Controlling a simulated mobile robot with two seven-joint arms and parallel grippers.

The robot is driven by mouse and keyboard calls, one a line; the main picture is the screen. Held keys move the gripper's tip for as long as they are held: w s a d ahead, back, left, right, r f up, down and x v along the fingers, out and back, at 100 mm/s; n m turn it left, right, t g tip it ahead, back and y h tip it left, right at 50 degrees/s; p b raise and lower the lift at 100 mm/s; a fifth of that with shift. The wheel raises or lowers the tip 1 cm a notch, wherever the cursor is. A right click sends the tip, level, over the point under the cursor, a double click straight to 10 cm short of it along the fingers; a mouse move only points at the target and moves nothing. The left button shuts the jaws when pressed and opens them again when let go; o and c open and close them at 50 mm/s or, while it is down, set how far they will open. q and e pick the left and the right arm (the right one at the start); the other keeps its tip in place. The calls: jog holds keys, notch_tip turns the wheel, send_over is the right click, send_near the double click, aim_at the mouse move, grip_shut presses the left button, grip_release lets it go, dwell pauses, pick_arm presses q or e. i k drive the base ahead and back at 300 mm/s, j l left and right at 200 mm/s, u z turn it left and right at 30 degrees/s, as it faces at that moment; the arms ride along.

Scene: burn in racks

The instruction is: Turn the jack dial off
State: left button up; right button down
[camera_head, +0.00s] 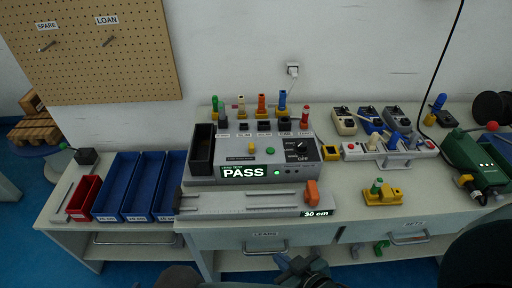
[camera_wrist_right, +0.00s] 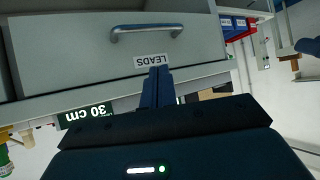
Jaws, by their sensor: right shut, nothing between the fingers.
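The grey lead tester (camera_head: 262,172) stands on the bench, with a green-lit display (camera_head: 244,172) reading PASS. A small dark dial (camera_head: 301,147) sits on the right part of its sloped face, with small white labels at its left and OFF printed below. Its pointer is too small to read for certain. My right gripper (camera_head: 292,266) is low in front of the bench, below the tester and apart from the dial. In the right wrist view its two fingers (camera_wrist_right: 157,88) are together and empty, in front of the LEADS drawer (camera_wrist_right: 120,55). My left gripper is not in view.
A measuring rail (camera_head: 240,201) with an orange slider (camera_head: 312,191) lies before the tester. Blue bins (camera_head: 153,186) and a red bin (camera_head: 83,198) stand at left. Colored plugs stand behind the tester. A socket strip (camera_head: 390,150) and green machine (camera_head: 475,162) are at right.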

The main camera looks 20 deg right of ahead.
aim_at(301, 148)
jog(key=z, duration=1)
